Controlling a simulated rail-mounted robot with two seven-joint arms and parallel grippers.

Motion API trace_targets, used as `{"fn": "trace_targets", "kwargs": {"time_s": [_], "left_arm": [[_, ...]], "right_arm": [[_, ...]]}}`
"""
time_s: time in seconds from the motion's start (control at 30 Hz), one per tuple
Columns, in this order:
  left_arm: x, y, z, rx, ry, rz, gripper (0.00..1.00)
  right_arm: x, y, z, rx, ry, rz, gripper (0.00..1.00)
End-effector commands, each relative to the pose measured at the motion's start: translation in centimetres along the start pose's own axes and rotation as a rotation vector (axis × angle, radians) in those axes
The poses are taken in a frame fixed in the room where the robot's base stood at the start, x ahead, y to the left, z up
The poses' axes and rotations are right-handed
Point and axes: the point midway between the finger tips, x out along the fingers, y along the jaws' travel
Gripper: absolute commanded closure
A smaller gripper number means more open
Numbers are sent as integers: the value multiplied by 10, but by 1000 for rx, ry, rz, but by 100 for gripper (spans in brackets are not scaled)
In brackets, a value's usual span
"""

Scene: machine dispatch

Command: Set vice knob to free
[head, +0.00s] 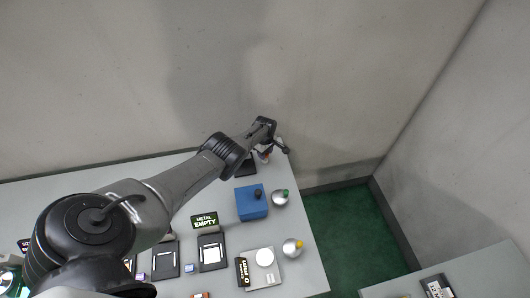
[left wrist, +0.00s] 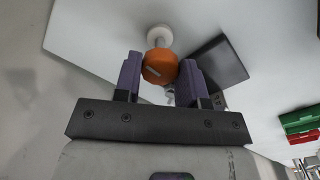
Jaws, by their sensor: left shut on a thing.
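An orange knob (left wrist: 159,66) with a pale line on its face sits on a white round stem (left wrist: 159,35) in the left wrist view. My left gripper (left wrist: 161,75) has its two purple-grey fingers on either side of the knob and is shut on it. In the head view my left gripper (head: 267,151) is at the back right corner of the table, beside a dark flat plate (head: 246,168). There the arm and gripper mostly hide the knob. The label or setting at the knob cannot be read. My right gripper is not in view.
A wall rises close behind the gripper.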

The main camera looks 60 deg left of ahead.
Motion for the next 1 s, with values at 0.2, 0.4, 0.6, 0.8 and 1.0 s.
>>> {"fn": "trace_targets", "kwargs": {"time_s": [0.2, 0.4, 0.6, 0.8, 1.0], "left_arm": [[-2, 1, 0, -2, -1, 1, 86], [-1, 0, 0, -1, -1, 1, 46], [0, 0, 0, -1, -1, 0, 37], [-3, 0, 0, 0, -1, 0, 37], [-23, 0, 0, 0, -1, -1, 37]], "right_arm": [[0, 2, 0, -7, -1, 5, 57], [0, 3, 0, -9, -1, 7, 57], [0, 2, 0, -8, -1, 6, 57], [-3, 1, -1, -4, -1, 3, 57], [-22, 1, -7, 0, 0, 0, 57]]}}
